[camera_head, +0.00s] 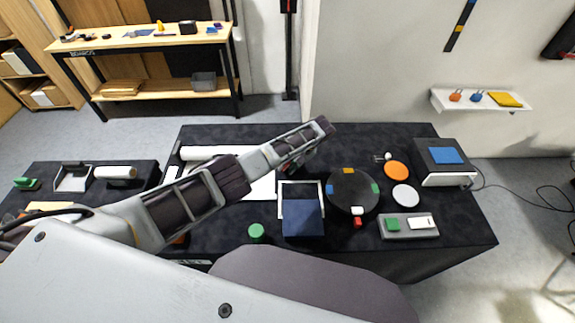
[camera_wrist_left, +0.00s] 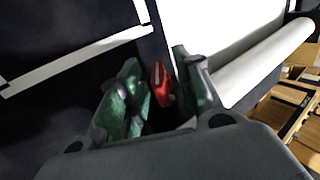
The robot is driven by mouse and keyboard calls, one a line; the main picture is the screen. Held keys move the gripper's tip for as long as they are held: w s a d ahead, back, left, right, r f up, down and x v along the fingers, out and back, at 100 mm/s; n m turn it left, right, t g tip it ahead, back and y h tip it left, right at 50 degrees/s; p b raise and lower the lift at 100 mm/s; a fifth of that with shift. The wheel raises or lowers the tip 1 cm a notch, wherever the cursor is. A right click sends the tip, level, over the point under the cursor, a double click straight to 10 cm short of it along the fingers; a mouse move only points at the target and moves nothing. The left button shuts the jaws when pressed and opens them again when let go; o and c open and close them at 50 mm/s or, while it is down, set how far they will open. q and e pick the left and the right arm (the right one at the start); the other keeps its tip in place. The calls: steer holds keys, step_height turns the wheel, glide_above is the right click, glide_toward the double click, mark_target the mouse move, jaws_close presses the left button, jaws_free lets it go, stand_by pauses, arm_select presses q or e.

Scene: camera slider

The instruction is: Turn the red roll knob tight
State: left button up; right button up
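The red roll knob (camera_wrist_left: 160,86) shows in the left wrist view between the two green-padded fingers of my left gripper (camera_wrist_left: 158,76). The fingers stand apart, with a dark gap between the knob and the right finger. The knob is close to the left finger, and I cannot tell whether they touch. In the head view my left gripper (camera_head: 302,164) points down beside the white framed device on the dark table, mostly hidden by my own arm. The knob is hidden there. My right gripper is not in view.
A white roll (camera_wrist_left: 265,60) lies close to my left gripper.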

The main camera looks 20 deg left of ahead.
arm_select(q)
steer(key=v, duration=1.2)
stand_by(0.3)
steer(key=shift+s, duration=0.1)
stand_by(0.5)
